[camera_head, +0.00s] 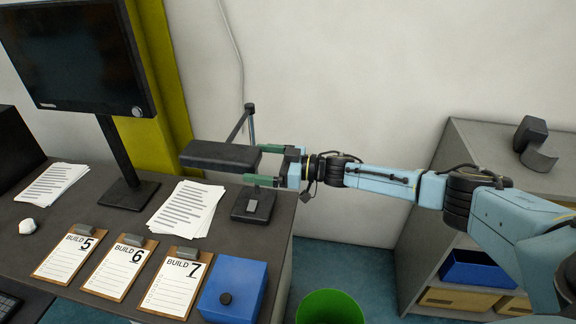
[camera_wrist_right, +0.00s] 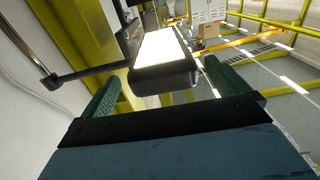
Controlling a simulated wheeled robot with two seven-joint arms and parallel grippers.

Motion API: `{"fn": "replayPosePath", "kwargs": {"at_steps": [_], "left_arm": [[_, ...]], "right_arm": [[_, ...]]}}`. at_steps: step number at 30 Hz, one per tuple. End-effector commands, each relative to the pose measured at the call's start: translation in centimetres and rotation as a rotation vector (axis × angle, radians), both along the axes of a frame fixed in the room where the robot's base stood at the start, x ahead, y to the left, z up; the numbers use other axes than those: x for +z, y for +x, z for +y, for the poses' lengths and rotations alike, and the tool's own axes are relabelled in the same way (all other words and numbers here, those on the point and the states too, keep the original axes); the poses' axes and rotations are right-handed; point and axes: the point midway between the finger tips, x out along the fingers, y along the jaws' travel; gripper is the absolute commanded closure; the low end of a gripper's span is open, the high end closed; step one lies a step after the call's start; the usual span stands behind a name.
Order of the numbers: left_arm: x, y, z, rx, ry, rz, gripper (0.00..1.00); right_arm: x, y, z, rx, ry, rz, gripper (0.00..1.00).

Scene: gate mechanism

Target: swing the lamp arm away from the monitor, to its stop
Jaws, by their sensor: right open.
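The desk lamp has a flat dark head (camera_head: 218,156), a thin arm (camera_head: 237,127), an upright post (camera_head: 251,122) and a dark base (camera_head: 253,206) on the desk. The lamp head lies to the right of the black monitor (camera_head: 82,55), apart from it. My right gripper (camera_head: 252,163) comes in from the right, open, with its green fingers at the right end of the lamp head. In the right wrist view the lamp head (camera_wrist_right: 164,78) shows its lit face between and just beyond the open fingertips (camera_wrist_right: 160,72). Contact cannot be told. My left gripper is not in view.
Loose papers (camera_head: 186,208), several clipboards (camera_head: 112,267) and a blue box (camera_head: 233,288) lie on the desk (camera_head: 80,215). A green bin (camera_head: 330,306) stands on the floor. A grey shelf (camera_head: 465,135) is at the right.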

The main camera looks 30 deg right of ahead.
Motion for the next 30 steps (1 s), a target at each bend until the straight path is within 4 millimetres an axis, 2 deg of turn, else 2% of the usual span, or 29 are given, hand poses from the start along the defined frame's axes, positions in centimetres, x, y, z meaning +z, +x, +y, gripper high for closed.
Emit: {"fn": "replayPosePath", "kwargs": {"at_steps": [1, 6, 12, 17, 30], "left_arm": [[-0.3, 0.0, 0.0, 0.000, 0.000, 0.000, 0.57], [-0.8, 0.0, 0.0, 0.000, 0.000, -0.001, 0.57], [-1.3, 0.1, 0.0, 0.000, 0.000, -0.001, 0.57], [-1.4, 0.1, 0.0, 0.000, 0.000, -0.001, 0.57], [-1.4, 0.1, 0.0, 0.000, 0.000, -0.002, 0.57]], "right_arm": [[-0.2, -0.9, -1.2, -0.001, -0.002, 0.002, 0.01], [-0.3, -3.3, -4.2, -0.002, -0.004, 0.002, 0.01], [-0.2, -5.1, -6.4, 0.000, -0.001, 0.001, 0.01], [0.0, -5.7, -7.1, 0.001, -0.001, -0.001, 0.01], [0.0, -5.8, -7.2, 0.001, -0.001, -0.001, 0.01]]}}
